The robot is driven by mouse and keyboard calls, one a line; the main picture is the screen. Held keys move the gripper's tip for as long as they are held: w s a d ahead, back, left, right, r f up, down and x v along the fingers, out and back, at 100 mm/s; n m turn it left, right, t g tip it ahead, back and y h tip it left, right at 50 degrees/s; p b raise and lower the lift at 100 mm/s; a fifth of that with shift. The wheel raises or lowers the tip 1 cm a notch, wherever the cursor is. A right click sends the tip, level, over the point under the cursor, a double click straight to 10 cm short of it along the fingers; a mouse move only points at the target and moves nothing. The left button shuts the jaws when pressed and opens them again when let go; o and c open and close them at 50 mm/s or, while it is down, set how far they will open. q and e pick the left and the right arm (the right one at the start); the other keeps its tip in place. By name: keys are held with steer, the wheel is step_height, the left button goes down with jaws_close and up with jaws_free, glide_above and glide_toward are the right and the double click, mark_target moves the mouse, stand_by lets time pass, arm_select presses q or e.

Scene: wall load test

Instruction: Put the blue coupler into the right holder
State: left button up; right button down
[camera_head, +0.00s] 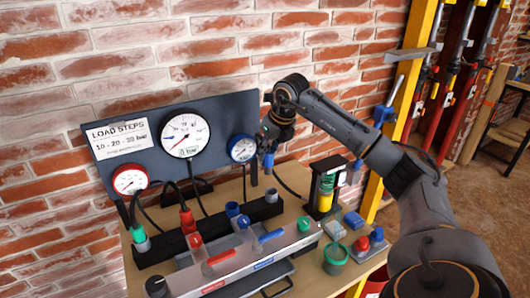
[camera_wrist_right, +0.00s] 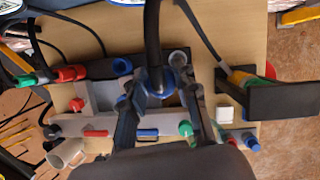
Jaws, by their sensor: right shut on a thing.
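My right gripper (camera_head: 267,147) is raised in front of the blue-rimmed gauge. It is shut on the blue coupler (camera_head: 268,161), whose black hose hangs down to the right. In the right wrist view the coupler (camera_wrist_right: 155,84) sits between the fingers (camera_wrist_right: 152,98), with the hose running up across the picture. The right holder seems to be the grey round socket (camera_head: 272,195) at the right end of the black rail; it looks empty, and the coupler is above and apart from it. The socket also shows in the wrist view (camera_wrist_right: 179,57). My left gripper is not in view.
The gauge board (camera_head: 225,113) stands close behind the gripper. A red coupler (camera_head: 187,218) and a green coupler (camera_head: 141,240) with hoses are at left. Valve handles and a green cup (camera_head: 335,258) lie in front.

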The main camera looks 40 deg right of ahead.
stand_by(0.3)
steer(key=shift+w+d+r+p, duration=0.15)
steer(key=shift+w+d+p, duration=0.15)
steer(key=shift+d, duration=0.25)
steer(key=shift+w+d, duration=0.25)
steer(key=shift+d, duration=0.45)
steer(key=shift+f, duration=0.25)
steer(key=shift+f+b, duration=1.6)
steer(key=shift+f, duration=1.5)
steer(key=shift+f, duration=0.1)
steer(key=shift+f+b, duration=0.5)
steer(key=shift+f, duration=0.25)
